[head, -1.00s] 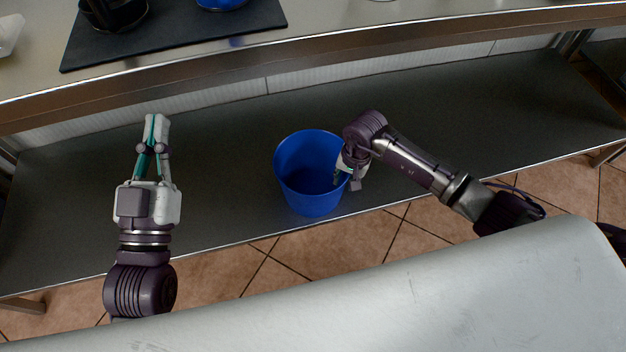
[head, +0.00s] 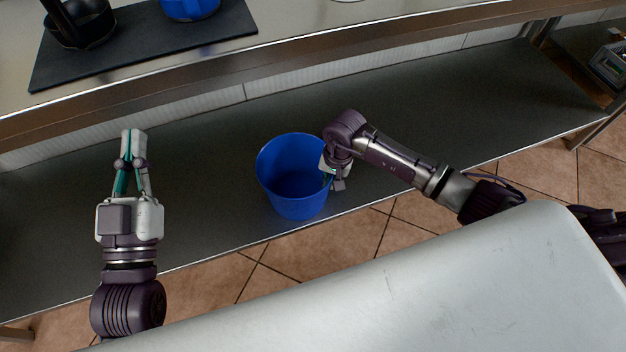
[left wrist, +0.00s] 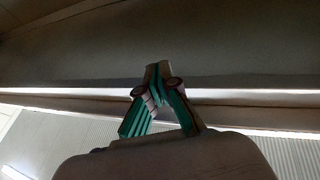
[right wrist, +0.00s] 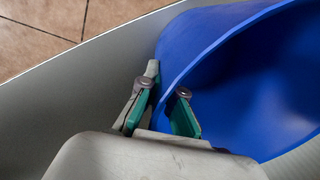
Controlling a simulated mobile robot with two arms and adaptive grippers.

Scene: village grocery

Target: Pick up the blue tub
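The blue tub (head: 292,200) stands upright and open-topped on the grey lower shelf, close to its front edge. My right gripper (head: 328,178) is at the tub's right rim; the wrist partly hides it in the head view. In the right wrist view the fingers of the right gripper (right wrist: 168,82) are apart, one outside the tub (right wrist: 215,40) and one inside, with the wall between them. I see no clear squeeze on the wall. My left gripper (head: 132,135) is empty, over the shelf left of the tub. Its fingertips meet in the left wrist view (left wrist: 158,68).
The lower shelf (head: 430,110) is clear around the tub. The worktop (head: 330,30) overhangs it at the back, with a dark mat (head: 130,50), a black pot (head: 80,25) and a blue pot (head: 190,8). Tiled floor (head: 350,240) lies in front.

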